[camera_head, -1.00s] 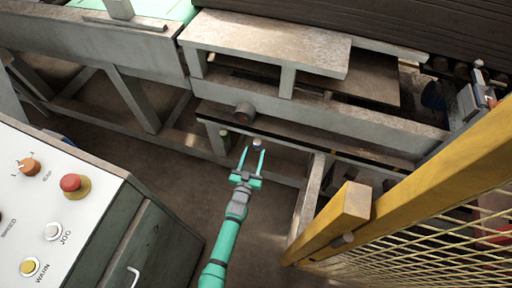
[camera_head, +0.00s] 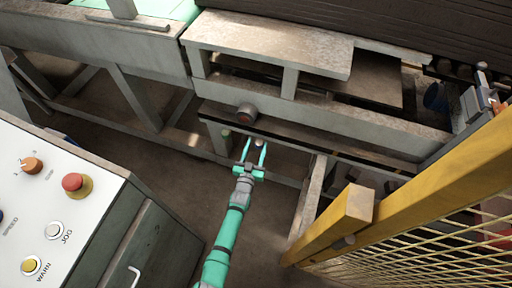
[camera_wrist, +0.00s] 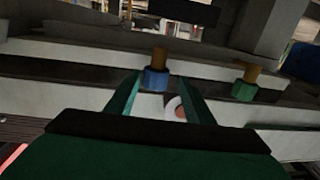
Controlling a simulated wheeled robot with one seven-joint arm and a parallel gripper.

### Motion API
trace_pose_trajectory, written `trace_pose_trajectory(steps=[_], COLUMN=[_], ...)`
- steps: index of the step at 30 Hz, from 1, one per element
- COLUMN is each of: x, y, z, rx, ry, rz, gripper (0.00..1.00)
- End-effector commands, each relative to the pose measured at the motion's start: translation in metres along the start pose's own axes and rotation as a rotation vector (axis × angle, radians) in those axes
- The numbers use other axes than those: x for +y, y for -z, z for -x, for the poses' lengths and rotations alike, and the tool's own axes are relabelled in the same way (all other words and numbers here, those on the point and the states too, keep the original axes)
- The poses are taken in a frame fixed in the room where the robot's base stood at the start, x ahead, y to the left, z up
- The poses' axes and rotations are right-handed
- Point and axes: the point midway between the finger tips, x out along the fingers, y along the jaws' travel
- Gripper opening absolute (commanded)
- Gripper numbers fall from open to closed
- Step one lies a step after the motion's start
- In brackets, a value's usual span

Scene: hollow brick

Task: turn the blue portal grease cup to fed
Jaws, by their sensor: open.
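The blue grease cup (camera_wrist: 156,80), with a brass-coloured stem on it, shows in the wrist view between and just beyond my finger tips. In the head view a small pale cup (camera_head: 259,143) shows at the tips, its colour hard to tell. My gripper (camera_head: 255,151) is open, its two teal fingers reaching to the low beam with the cup between them. I cannot tell whether the fingers touch it. A pale ring with a pinkish centre (camera_wrist: 179,110) lies between the fingers in the wrist view. The cup's setting cannot be read.
A green cup (camera_wrist: 244,86) with a similar stem is beside the blue one; it also shows in the head view (camera_head: 226,132). A dark round stub (camera_head: 246,113) juts out above. A control panel (camera_head: 60,215) stands left, a yellow mesh guard (camera_head: 420,205) right.

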Motion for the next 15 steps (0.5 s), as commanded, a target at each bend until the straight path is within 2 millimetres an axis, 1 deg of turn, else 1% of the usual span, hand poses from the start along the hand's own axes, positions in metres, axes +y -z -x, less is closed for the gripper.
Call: trace_pose_trajectory(steps=[1,2,3,5,6,7,15], x=[0.0031,0.0041,0.0051,0.0054,0.0052,0.0049,0.0021], y=[0.0000,0.0000,-0.0001,-0.0001,0.0000,0.0000,0.0001], z=[-0.0007,-0.0010,-0.0012,-0.0012,-0.0011,-0.0010,0.0001], rx=[0.000,0.000,0.000,0.000,0.000,0.000,0.001], ry=[-0.004,-0.006,-0.007,-0.008,-0.007,-0.007,-0.004], rz=[0.000,0.000,0.000,0.000,0.000,0.000,0.001], gripper=[0.48,0.45,0.36,0.21,0.12,0.07,0.07])
